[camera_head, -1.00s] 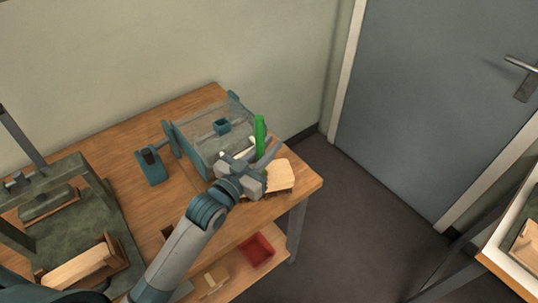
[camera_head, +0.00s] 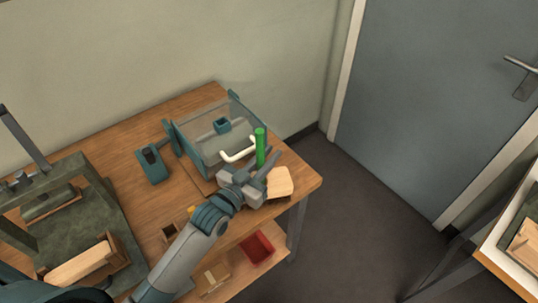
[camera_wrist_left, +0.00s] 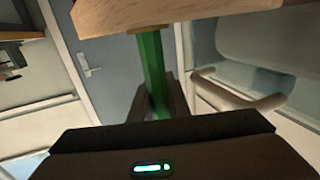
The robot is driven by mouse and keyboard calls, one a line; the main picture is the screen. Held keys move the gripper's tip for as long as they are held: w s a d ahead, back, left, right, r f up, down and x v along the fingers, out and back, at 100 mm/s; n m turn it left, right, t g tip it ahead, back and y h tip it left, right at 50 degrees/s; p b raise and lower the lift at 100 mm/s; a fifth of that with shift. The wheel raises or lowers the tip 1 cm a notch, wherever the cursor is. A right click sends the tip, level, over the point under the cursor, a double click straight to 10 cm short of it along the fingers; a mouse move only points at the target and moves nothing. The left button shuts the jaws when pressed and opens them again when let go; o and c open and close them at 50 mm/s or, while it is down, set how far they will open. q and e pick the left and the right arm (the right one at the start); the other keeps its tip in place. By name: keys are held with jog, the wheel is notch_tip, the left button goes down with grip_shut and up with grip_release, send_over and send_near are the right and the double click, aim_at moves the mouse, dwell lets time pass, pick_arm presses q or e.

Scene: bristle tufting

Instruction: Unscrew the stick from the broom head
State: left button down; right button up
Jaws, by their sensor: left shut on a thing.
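The green stick (camera_head: 261,148) stands up from the fingers of my left gripper (camera_head: 264,170) near the table's right end. In the left wrist view the stick (camera_wrist_left: 151,65) runs between the two dark fingers, and the left gripper (camera_wrist_left: 157,103) is shut on it. The pale wooden broom head (camera_head: 281,182) is just right of and below the gripper. In the wrist view the broom head (camera_wrist_left: 180,12) fills the top, and the stick meets it at a small brown collar. The bristles are mostly hidden. My right gripper is not in view.
A clear-covered teal machine (camera_head: 205,140) with a white handle (camera_head: 238,153) stands close behind the gripper. A teal block (camera_head: 151,165) and a dark press (camera_head: 75,215) are to the left. A red tray (camera_head: 257,247) lies on the lower shelf.

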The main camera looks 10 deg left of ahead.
pick_arm(q)
jog(key=shift+f, duration=0.1)
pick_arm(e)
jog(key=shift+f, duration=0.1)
pick_arm(q)
jog(key=c, duration=1.7)
grip_release()
